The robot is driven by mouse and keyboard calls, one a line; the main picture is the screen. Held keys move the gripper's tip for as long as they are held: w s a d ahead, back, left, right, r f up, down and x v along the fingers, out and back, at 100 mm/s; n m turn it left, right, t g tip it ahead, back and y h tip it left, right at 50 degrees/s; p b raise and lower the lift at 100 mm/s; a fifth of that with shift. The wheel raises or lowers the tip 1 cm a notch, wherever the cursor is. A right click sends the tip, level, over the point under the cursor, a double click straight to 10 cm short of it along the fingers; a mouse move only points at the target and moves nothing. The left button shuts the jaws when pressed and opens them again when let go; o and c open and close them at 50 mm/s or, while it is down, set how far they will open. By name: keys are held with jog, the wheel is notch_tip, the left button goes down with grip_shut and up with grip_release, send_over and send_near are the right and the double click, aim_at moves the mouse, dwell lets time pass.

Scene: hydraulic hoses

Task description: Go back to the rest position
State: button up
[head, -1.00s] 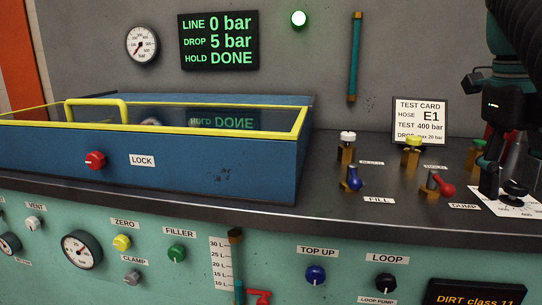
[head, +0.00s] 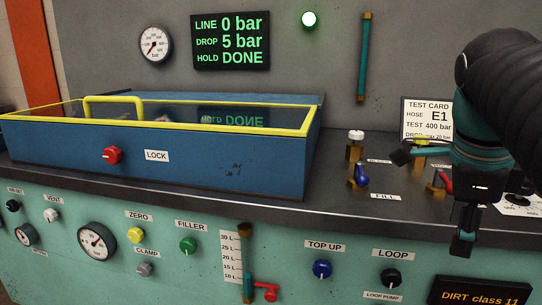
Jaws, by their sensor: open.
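My gripper (head: 432,198) is at the right in the head view, in front of the bench edge. Its two fingers are spread wide, one pointing left and one pointing down, with nothing between them. It hides parts of the valves and of the test card (head: 428,116), which reads hose E1 and test 400 bar. The display (head: 231,41) reads line 0 bar, drop 5 bar, hold done. The green lamp (head: 309,19) beside it is lit.
A blue box (head: 215,165) with a yellow-framed lid and a red lock knob (head: 112,155) stands at the left of the bench. A blue-handled fill valve (head: 360,176) is left of my gripper. Knobs and gauges line the green front panel.

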jog(key=s+a+f+n+t+y, duration=0.1)
jog(key=a+f+n, duration=0.5)
jog(key=f+n, duration=0.4)
jog(key=s+a+f+n+t+y, duration=0.1)
jog(key=a+f+n+t, duration=0.1)
jog(key=a+f+n, duration=0.4)
notch_tip(320, 180, down, 4)
jog(key=n, duration=0.8)
jog(key=shift+s+t, duration=0.3)
jog(key=shift+s, duration=0.05)
jog(key=shift+a, duration=0.1)
